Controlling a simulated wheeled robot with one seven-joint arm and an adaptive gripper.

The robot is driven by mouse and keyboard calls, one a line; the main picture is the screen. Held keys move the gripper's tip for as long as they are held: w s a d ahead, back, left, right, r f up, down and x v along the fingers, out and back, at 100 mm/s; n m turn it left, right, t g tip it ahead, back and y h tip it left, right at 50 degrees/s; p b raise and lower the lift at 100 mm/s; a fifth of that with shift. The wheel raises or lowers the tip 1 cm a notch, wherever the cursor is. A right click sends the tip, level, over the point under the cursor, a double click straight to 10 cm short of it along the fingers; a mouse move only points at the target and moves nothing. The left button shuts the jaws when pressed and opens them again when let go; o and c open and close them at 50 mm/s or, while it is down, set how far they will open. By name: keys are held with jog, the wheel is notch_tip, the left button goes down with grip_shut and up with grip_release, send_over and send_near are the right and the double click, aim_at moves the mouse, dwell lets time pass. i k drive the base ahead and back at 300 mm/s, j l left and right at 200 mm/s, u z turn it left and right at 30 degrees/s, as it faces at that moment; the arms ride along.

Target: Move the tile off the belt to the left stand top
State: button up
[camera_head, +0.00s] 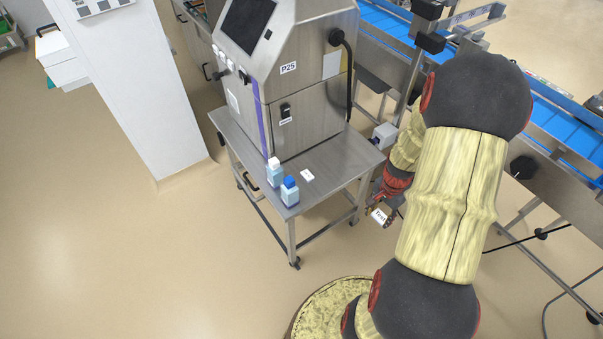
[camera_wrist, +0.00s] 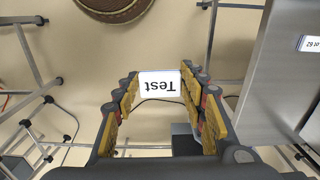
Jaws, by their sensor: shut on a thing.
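The tile (camera_wrist: 160,88) is a small white piece marked "Test", seen upside down in the wrist view. My gripper (camera_wrist: 160,76) is shut on it, with a finger on each side. In the head view the tile (camera_head: 379,216) is in the air off the right front corner of the stand. The left stand top (camera_head: 335,162) is a bare grey metal surface there. Its edge area also shows at the right of the wrist view (camera_wrist: 285,85). The blue belt (camera_head: 562,122) runs behind my arm, which hides part of it.
Two blue-and-white bottles (camera_head: 283,182) stand at the stand's front left. A white card (camera_head: 307,175) lies near the middle; the wrist view shows it reading "Lot 62". A steel machine (camera_head: 300,110) marked P25 fills the back. The stand's right front part is clear.

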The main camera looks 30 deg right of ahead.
aim_at(300, 182)
jog(key=i, duration=0.85)
